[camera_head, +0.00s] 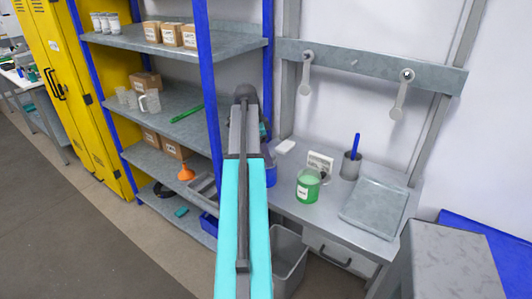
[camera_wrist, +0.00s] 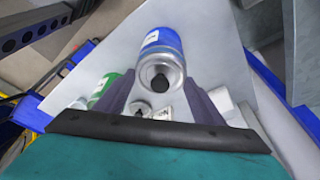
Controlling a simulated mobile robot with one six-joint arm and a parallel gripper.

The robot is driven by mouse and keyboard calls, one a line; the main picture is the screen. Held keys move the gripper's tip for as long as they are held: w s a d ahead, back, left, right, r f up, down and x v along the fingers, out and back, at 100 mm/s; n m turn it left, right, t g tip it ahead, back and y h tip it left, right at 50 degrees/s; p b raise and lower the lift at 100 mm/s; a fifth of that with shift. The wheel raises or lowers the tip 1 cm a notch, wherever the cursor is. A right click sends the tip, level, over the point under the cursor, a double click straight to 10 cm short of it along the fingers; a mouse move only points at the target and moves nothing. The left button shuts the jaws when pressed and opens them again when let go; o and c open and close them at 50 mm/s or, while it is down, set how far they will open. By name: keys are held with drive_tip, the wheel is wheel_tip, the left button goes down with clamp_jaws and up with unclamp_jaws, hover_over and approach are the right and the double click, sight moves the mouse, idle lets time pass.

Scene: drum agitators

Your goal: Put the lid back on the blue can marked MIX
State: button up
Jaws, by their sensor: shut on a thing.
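In the wrist view the blue can (camera_wrist: 162,40) is ahead of my gripper (camera_wrist: 160,80), with a pale label on its side. A silver lid (camera_wrist: 161,63) with a black knob lies between my two fingers, at the can's near end. My gripper is shut on the lid. I cannot tell whether the lid touches the can's rim or is held just off it. In the head view the blue can (camera_head: 270,172) stands on the bench, mostly hidden behind my arm. The word on its label is not readable.
A green can (camera_head: 308,186) stands open on the bench, right of the blue can, with a white card (camera_head: 320,162) behind it. A grey cup (camera_head: 350,166) and a grey tray (camera_head: 374,208) are further right. Two spanners hang above. A shelf rack (camera_head: 178,97) stands left.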

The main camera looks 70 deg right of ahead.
idle(0.9)
drive_tip(key=o, duration=1.1)
drive_tip(key=shift+o, duration=0.6)
drive_tip(key=o, duration=0.3)
drive_tip(key=shift+r, duration=0.1)
drive_tip(key=shift+r+p, duration=2.05)
drive_tip(key=shift+r, duration=1.35)
